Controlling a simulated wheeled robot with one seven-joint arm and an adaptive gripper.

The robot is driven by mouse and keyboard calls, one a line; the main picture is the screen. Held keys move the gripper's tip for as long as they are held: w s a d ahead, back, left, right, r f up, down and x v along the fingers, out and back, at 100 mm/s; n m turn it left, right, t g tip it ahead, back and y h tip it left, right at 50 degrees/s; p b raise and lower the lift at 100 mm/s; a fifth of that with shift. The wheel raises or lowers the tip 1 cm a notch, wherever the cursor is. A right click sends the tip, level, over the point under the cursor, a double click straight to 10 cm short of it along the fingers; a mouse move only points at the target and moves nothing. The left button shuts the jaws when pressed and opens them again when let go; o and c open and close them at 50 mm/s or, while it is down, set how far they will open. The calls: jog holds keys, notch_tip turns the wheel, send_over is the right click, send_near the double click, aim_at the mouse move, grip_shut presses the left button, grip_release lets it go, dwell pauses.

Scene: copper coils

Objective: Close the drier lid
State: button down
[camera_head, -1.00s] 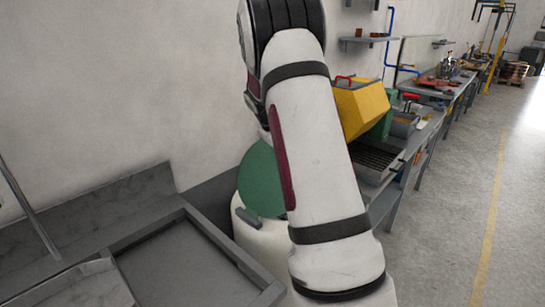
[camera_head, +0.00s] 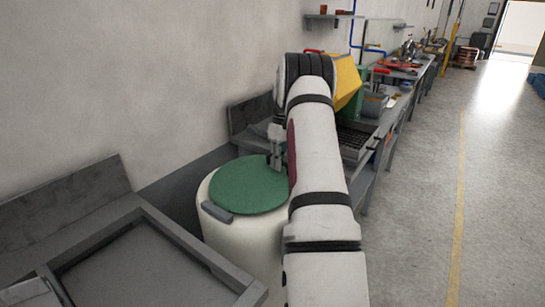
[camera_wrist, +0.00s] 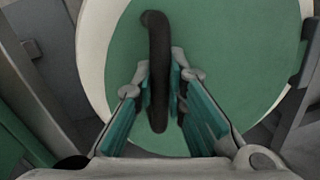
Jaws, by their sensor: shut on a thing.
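The drier is a white round drum (camera_head: 240,240) with a round green lid (camera_head: 245,188). The lid lies about flat across the drum's top in the head view; whether its far edge fully touches the rim is hard to tell. In the wrist view the green lid (camera_wrist: 235,50) fills the middle, with the pale drum rim (camera_wrist: 92,50) showing around it. My gripper (camera_head: 274,160) is over the lid's far right part, partly hidden by my arm. In the wrist view my gripper (camera_wrist: 160,80) is shut on the dark lid handle (camera_wrist: 158,40).
A grey hinge or latch block (camera_head: 217,212) sits at the drum's near left edge. A grey sink-like bench (camera_head: 150,265) stands at left, close to the drum. A yellow machine (camera_head: 347,82) and a workbench row are beyond my arm. The floor at right (camera_head: 420,220) is clear.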

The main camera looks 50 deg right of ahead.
jog(key=shift+s+d+f+b, duration=0.1)
jog(key=shift+d+f+b, duration=0.1)
jog(key=shift+f, duration=0.35)
jog(key=shift+w+d+f+b, duration=0.1)
jog(key=shift+f+b, duration=0.15)
jog(key=shift+f, duration=0.3)
jog(key=shift+s+d+f+b, duration=0.1)
jog(key=shift+f+b, duration=0.1)
jog(key=shift+f, duration=0.35)
jog(key=shift+f, duration=0.1)
jog(key=c, duration=1.9)
grip_release()
notch_tip(320, 180, up, 12)
jog(key=d, duration=0.2)
jog(key=shift+w, duration=0.35)
